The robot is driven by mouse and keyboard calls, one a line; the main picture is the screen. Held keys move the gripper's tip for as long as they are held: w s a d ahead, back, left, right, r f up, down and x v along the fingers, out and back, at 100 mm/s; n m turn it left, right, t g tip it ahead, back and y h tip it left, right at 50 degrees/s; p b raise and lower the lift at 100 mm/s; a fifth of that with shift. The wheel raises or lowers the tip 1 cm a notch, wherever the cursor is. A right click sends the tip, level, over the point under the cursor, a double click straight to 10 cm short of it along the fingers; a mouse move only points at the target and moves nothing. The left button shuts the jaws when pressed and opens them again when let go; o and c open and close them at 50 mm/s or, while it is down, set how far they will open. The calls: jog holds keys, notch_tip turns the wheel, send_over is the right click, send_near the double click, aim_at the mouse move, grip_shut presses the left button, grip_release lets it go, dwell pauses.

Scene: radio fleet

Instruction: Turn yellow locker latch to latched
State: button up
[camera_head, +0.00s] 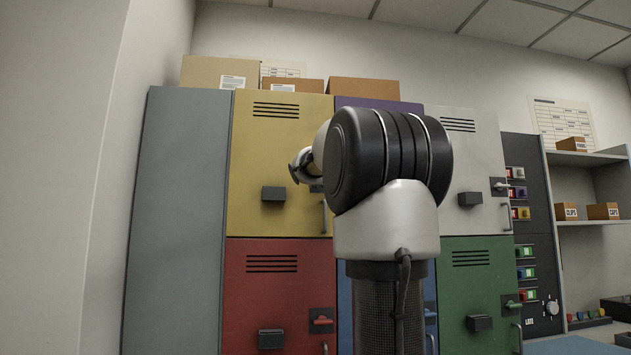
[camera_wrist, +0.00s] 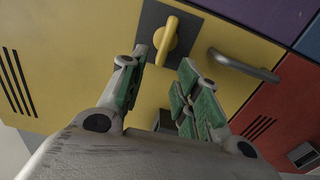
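The yellow locker (camera_head: 283,140) is the upper door left of my arm in the head view; it also fills much of the wrist view (camera_wrist: 75,60). Its yellow latch (camera_wrist: 168,38) is a short lever on a dark plate (camera_wrist: 190,32), seen in the wrist view. The lever is slightly slanted in that rotated picture. In the head view my arm hides the latch. My gripper (camera_wrist: 163,61) is open, its green-padded fingers apart and empty. The latch's lower end shows just beyond and between the fingertips; I cannot tell whether they touch.
A grey door handle (camera_wrist: 243,66) sticks out close to the right finger. A dark box (camera_head: 274,194) projects from the yellow door. A red locker (camera_head: 275,295) is below and a purple one (camera_head: 375,103) to the right. Cardboard boxes (camera_head: 220,72) stand on top.

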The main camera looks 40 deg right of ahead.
jog(key=v, duration=0.7)
jog(key=shift+s, duration=0.3)
jog(key=shift+a, duration=0.15)
jog(key=s+a+f+m+g+y, duration=0.1)
jog(key=s+f+m+g, duration=0.15)
jog(key=f, duration=0.55)
jog(key=s+a+f+m+g+y, duration=0.15)
jog(key=f+m, duration=0.25)
jog(key=f, duration=0.4)
jog(key=s+f+m+g+y, duration=0.1)
jog(key=s+f+m+g, duration=0.2)
jog(key=f, duration=0.5)
jog(key=s+a+f+m+g+y, duration=0.1)
jog(key=s+a+f+g+y, duration=0.1)
jog(key=s+a+f, duration=0.5)
jog(key=s+a+f+m+g+y, duration=0.1)
jog(key=s+a+f+y, duration=0.3)
jog(key=s+a+f, duration=0.4)
jog(key=a+f+g, duration=0.1)
jog(key=a+f, duration=0.5)
jog(key=f, duration=0.2)
jog(key=shift+a, duration=0.2)
